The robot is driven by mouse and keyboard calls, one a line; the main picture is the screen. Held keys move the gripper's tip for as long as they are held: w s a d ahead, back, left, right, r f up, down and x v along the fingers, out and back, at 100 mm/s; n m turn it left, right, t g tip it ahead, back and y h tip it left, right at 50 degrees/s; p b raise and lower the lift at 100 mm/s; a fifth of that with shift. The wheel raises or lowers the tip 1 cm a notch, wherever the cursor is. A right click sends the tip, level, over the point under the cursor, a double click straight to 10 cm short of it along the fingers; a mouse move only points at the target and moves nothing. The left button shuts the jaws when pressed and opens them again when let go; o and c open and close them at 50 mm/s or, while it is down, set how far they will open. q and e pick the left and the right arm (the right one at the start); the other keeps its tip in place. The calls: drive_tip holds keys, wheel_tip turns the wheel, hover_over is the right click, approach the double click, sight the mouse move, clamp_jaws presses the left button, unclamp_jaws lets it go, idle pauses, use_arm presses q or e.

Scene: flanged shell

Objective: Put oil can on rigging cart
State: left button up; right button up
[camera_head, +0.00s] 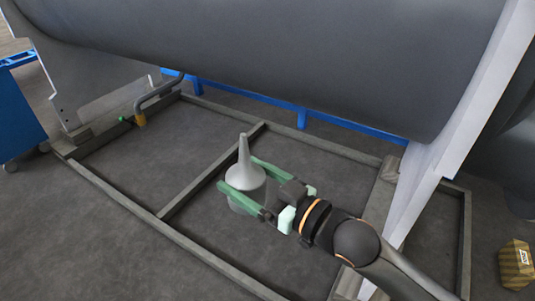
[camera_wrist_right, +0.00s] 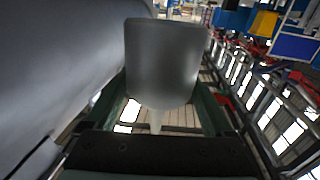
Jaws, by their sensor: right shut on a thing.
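The oil can (camera_head: 244,165) is grey with a tall conical spout and stands about upright in the head view. My right gripper (camera_head: 239,176) is shut on its body, with a green finger on each side. In the right wrist view the can's grey body (camera_wrist_right: 165,65) fills the space between the fingers, and its spout points down in the picture. A blue wheeled cart (camera_head: 14,115), perhaps the rigging cart, stands at the left edge of the head view, partly cut off. Its top is barely visible. My left gripper is not in view.
A large grey cylindrical shell (camera_head: 270,60) spans the upper part of the head view. A grey floor frame (camera_head: 130,205) lies beneath it, with a pale upright support (camera_head: 440,160) at right. A yellow box (camera_head: 516,264) sits at the lower right. Open floor lies at lower left.

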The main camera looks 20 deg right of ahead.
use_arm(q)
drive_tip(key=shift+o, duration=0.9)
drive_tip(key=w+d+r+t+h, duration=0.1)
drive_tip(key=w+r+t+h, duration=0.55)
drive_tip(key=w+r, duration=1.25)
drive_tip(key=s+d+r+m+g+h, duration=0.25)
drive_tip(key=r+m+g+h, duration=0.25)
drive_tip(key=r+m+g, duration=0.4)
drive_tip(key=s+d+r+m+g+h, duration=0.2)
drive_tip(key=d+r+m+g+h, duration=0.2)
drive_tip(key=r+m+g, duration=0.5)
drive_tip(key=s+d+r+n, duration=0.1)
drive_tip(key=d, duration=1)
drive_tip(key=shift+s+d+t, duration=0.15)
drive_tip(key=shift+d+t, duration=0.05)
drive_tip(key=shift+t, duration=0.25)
use_arm(e)
drive_tip(key=s+a+f+n+g+y, duration=0.2)
drive_tip(key=a+f+n+g+y, duration=0.2)
drive_tip(key=a+n+g+y, duration=0.2)
drive_tip(key=a, duration=0.2)
drive_tip(key=shift+s+a+f+g+y, duration=0.2)
drive_tip(key=shift+s+a+g+y, duration=0.15)
drive_tip(key=shift+a+g+y, duration=0.05)
